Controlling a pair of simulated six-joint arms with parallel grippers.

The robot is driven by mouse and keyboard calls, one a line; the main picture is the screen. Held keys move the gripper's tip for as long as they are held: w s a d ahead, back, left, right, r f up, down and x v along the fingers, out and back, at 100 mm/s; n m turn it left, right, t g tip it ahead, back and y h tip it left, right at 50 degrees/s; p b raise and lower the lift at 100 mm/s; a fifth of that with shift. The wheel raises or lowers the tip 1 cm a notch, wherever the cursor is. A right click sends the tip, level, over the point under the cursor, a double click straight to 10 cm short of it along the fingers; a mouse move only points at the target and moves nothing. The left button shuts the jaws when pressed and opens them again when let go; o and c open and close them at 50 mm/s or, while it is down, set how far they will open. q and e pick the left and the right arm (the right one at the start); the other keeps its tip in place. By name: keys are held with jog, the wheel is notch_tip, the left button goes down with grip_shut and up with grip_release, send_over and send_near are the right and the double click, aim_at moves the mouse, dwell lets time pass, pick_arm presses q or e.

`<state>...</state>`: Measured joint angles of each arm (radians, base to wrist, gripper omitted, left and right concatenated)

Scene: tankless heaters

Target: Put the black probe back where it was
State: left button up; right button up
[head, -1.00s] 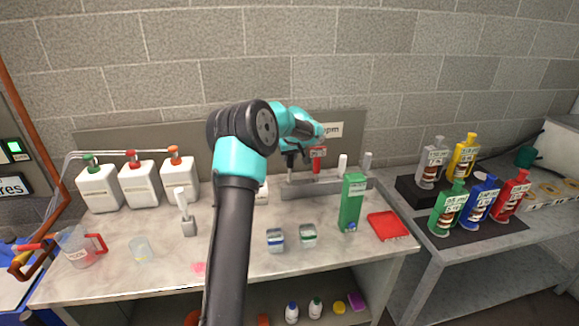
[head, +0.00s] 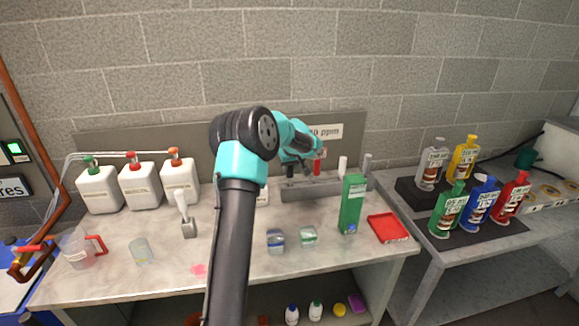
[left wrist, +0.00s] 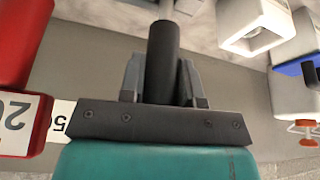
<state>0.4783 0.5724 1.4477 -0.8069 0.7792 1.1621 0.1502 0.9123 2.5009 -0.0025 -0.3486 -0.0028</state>
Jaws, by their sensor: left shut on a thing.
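The black probe (left wrist: 163,62) shows in the left wrist view as a dark upright cylinder with a thin pale shaft at its far end. My left gripper (left wrist: 163,82) is shut on it, one finger on each side. In the head view my left gripper (head: 300,164) is at the left part of the grey rack (head: 327,187) at the back of the bench. The arm hides much of the probe there. I cannot tell whether its tip is inside the rack. My right gripper is not in view.
In the rack, right of my gripper, stand a red probe (head: 317,166), a white probe (head: 343,165) and a grey one (head: 367,163). Two small cups (head: 276,240) (head: 308,236) are nearer.

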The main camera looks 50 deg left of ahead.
pick_arm(q)
jog(key=o, duration=0.9)
jog(key=shift+f, duration=0.1)
jog(key=v, duration=1.2)
